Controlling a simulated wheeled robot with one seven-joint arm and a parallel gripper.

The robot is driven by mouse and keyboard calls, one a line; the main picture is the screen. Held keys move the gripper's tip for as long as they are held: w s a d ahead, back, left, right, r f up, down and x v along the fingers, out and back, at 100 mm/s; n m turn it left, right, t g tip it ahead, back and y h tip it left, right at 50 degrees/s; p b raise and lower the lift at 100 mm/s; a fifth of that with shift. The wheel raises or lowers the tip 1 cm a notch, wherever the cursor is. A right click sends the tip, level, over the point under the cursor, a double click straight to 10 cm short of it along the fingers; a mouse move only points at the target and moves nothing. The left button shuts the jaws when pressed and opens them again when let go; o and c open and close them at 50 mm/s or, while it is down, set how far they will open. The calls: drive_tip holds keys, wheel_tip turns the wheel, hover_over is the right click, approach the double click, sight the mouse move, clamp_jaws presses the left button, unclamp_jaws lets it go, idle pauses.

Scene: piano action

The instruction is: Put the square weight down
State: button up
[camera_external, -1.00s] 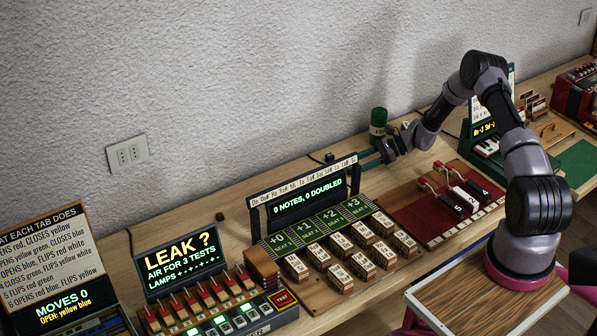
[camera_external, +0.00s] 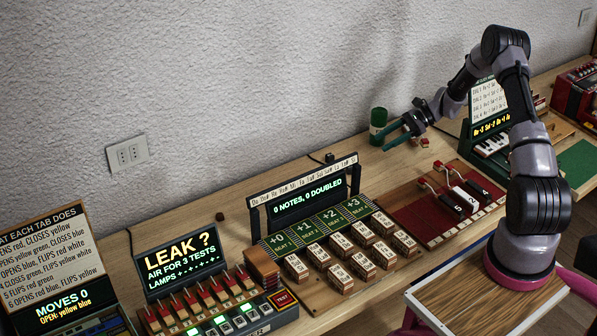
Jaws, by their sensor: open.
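My gripper (camera_external: 394,133) has teal fingers, is open, and hangs above the back of the bench beside a dark green cylinder (camera_external: 378,126). I see nothing held between the fingers. A small red and white piece (camera_external: 424,143) lies on the wood to the right of the fingers. I cannot tell for sure which small piece is the square weight.
A red board (camera_external: 408,206) with black and white key levers lies in front of the gripper. A black display (camera_external: 305,200) with numbered wooden blocks stands left of it. A lit song-sheet stand (camera_external: 489,108) is to the right. Bare wood (camera_external: 345,150) lies left of the cylinder.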

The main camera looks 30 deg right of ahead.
drive_tip(key=s+a+r+n+g+h, duration=0.1)
drive_tip(key=s+a+r+n+h, duration=0.35)
drive_tip(key=r, duration=0.85)
drive_tip(key=s+a+r+n+g+h, duration=0.15)
drive_tip(key=s+a+r+n, duration=0.5)
drive_tip(key=r, duration=0.75)
drive_tip(key=s+a+r+n+t+h, duration=0.1)
drive_tip(key=s+r, duration=0.2)
drive_tip(key=s, duration=0.5)
drive_tip(key=s+a+r+n+t+h, duration=0.1)
drive_tip(key=s+r+n+t, duration=0.1)
drive_tip(key=s, duration=0.7)
drive_tip(key=s+a+r+n+t+h, duration=0.1)
drive_tip(key=s+r, duration=0.3)
drive_tip(key=s, duration=0.4)
drive_tip(key=shift+s+a+r+n+t+h, duration=0.3)
drive_tip(key=shift+n+t+h, duration=0.2)
drive_tip(key=shift+n+t, duration=0.25)
